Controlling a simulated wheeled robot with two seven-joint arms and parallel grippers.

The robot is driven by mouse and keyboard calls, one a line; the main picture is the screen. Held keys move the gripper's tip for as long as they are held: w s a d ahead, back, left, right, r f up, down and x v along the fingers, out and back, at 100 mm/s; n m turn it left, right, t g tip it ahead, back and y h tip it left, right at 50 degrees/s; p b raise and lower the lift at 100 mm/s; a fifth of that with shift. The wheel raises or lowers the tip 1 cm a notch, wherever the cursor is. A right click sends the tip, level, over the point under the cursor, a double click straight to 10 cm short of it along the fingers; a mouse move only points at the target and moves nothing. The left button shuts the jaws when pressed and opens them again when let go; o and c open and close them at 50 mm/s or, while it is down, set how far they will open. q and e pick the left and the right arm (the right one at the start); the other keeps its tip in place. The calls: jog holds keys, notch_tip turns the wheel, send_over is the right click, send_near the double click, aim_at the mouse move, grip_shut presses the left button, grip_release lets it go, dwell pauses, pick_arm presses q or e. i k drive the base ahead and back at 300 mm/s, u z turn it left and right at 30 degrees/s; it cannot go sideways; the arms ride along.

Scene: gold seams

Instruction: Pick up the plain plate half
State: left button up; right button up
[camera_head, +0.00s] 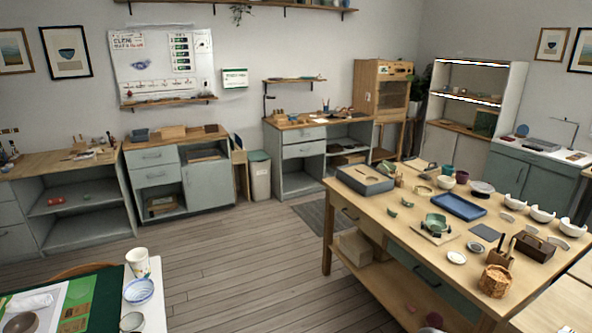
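No plate half can be told for certain at this distance. Several small pale curved pieces lie along the right side of the wooden worktable (350,207), one of them a grey-white piece (558,242) in front of the white bowls. A pale flat piece (482,187) lies near the back of the table. A small white round dish (456,257) lies near the front edge. Neither of my grippers is in view.
The table also holds a blue tray (459,206), a grey box (365,179), a wicker basket (494,281) and a dark wooden caddy (533,247). Another table with a green mat (105,299) and a paper cup (138,262) is at lower left. Open wooden floor (235,265) lies between.

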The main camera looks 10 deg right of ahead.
aim_at(392, 166)
jog(key=i, duration=6.6)
jog(key=z, duration=2.2)
jog(key=i, duration=2.65)
jog(key=z, duration=2.6)
